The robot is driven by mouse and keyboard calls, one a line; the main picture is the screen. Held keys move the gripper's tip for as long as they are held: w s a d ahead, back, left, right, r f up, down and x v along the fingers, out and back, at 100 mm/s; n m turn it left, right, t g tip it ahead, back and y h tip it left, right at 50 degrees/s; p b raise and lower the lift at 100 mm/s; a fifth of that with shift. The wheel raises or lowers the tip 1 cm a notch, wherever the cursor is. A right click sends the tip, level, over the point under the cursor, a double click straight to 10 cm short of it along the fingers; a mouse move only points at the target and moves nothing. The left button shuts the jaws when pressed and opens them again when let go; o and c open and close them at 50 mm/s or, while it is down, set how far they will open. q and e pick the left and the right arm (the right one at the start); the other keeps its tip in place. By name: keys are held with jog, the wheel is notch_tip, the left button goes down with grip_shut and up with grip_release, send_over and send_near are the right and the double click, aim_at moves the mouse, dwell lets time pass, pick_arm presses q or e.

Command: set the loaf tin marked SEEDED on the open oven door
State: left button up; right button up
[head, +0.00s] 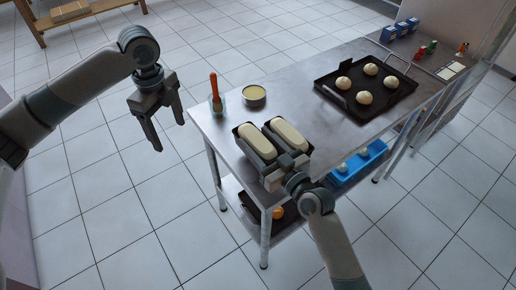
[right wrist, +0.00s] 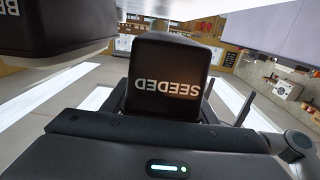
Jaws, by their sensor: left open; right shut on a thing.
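Two dark loaf tins filled with pale dough are side by side at the near left corner of the steel table (head: 225,125). My right gripper (head: 284,169) is shut on the near end of the left one. In the right wrist view the held tin (right wrist: 168,75) reads SEEDED, upside down; in the head view it is the left tin (head: 244,143). I cannot tell whether it is lifted. The other tin (head: 302,149) stands close beside it; its label is cut off in the wrist view (right wrist: 50,25). My left gripper (head: 168,134) is open and empty, left of the table. I see no oven door.
A round tin (head: 254,97) and an orange-handled brush (head: 214,92) stand behind the loaf tins. A black tray (head: 330,92) with several dough balls lies further right. A blue crate (head: 349,173) is below the table's near edge.

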aim_at(275, 152)
jog(key=shift+f, duration=1.7)
jog(key=shift+f, duration=0.1)
jog(key=o, duration=1.4)
jog(key=shift+f, duration=0.1)
jog(key=shift+o, duration=0.2)
jog(key=shift+f, duration=0.15)
jog(key=b+v, duration=0.2)
jog(key=v, duration=0.6)
jog(key=r, duration=0.3)
jog(key=r+p, duration=0.1)
jog(key=r, duration=0.3)
jog(key=shift+w+a+r, duration=0.1)
jog(key=shift+w+a, duration=0.1)
jog(key=shift+r, duration=0.5)
